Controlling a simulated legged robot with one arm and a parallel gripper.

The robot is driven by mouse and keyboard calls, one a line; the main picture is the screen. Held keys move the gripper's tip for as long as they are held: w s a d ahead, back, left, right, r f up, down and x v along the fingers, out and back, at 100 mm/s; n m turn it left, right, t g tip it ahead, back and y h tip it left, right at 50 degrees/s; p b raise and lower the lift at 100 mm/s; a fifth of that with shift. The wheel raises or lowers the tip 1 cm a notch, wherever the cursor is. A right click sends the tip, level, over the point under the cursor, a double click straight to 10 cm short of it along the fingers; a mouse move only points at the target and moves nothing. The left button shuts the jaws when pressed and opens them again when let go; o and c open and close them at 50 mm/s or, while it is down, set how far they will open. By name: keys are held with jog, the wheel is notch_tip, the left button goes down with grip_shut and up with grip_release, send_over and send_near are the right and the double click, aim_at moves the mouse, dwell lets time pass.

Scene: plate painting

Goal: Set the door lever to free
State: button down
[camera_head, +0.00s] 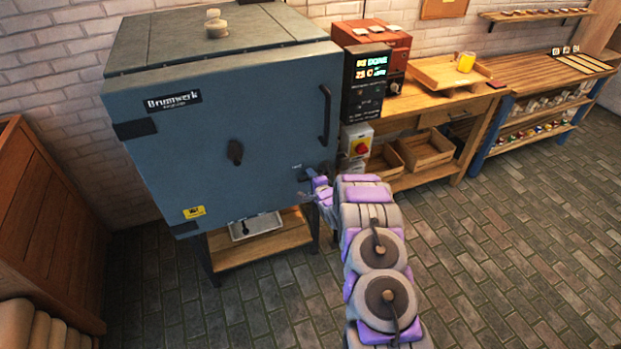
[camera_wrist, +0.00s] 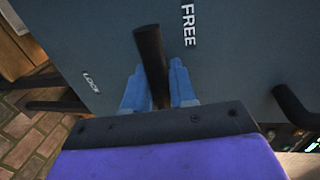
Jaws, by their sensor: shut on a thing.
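The kiln door (camera_head: 215,130) is blue-grey and looks shut, with a vertical black handle (camera_head: 325,115) near its right edge. The black door lever (camera_wrist: 150,55) shows in the wrist view between the two blue fingers of my gripper (camera_wrist: 158,90). My gripper is shut on it. The FREE label (camera_wrist: 189,25) is just right of the lever's upper end, and the LOCK label (camera_wrist: 91,82) is to its left. In the head view my gripper (camera_head: 311,188) is at the door's lower right and largely hides the lever.
A red switch box (camera_head: 358,142) and a display (camera_head: 370,75) reading DONE and 23 C stand right of the door. A wooden workbench (camera_head: 440,103) is farther right. Brick floor (camera_head: 500,240) is clear at the right. A wooden crate (camera_head: 45,210) stands at the left.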

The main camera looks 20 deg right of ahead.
jog(key=shift+d, duration=0.15)
jog(key=c, duration=1.1)
grip_release()
jog(key=shift+d, duration=0.1)
jog(key=shift+o, duration=0.2)
jog(key=shift+s, duration=0.5)
jog(key=s+r+p, duration=0.2)
jog(key=s+r, duration=0.1)
jog(key=s, duration=1.3)
jog(key=shift+d, duration=0.4)
jog(key=shift+r, duration=0.1)
